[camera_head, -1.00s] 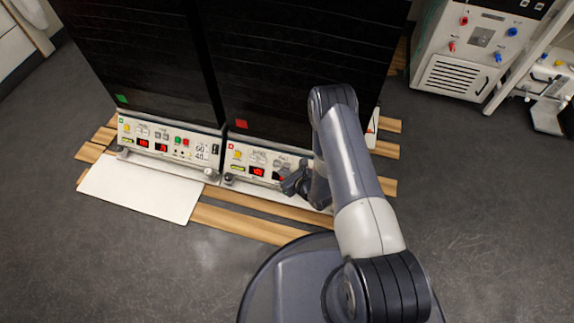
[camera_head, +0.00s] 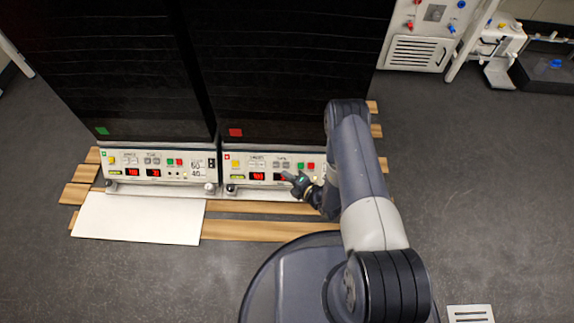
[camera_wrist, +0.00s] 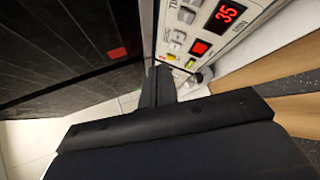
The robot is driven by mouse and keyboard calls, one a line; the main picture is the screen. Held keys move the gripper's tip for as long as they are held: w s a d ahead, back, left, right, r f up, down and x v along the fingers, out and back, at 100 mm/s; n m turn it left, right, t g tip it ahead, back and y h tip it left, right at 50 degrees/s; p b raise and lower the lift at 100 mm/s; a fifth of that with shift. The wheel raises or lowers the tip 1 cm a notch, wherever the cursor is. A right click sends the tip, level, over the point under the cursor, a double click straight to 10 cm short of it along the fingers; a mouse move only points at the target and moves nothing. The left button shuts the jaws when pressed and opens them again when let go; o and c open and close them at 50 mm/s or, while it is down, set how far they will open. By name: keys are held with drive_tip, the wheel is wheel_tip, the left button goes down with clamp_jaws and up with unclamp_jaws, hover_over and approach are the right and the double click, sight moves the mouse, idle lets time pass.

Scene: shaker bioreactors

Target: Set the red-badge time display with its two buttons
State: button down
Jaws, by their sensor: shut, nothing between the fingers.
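The red badge (camera_head: 235,132) marks the right-hand dark unit; it also shows in the wrist view (camera_wrist: 117,53). Its white control panel (camera_head: 229,172) runs along the base. The time display (camera_wrist: 228,14) glows red, reads 35 and has MIN beside it. In the head view only part of it (camera_head: 279,177) shows beside my gripper. Its two small grey buttons (camera_wrist: 187,15) and (camera_wrist: 195,2) lie next to it; the second is at the picture's top edge. My gripper (camera_head: 289,177) is shut and empty in front of the panel; its fingers (camera_wrist: 158,72) point toward it. Contact cannot be told.
Another red display (camera_wrist: 200,47) and more buttons share the panel. The green-badge unit (camera_head: 102,131) stands at left with a similar panel. A white board (camera_head: 138,218) and wooden slats (camera_head: 255,230) lie in front. Open grey floor (camera_head: 480,200) is at right.

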sight(286, 165)
drive_tip(key=shift+m, duration=0.4)
drive_tip(key=w+f+b, duration=0.5)
drive_tip(key=shift+d, duration=0.15)
drive_tip(key=shift+w+f+b, duration=0.45)
drive_tip(key=shift+w+b, duration=0.25)
drive_tip(key=shift+b, duration=0.2)
drive_tip(key=shift+w+f+b, duration=0.1)
drive_tip(key=shift+f+b, duration=0.05)
drive_tip(key=shift+b, duration=0.15)
idle(1.3)
drive_tip(key=shift+w+f+b, duration=0.15)
drive_tip(key=shift+w+b, duration=0.1)
drive_tip(key=shift+b, duration=0.15)
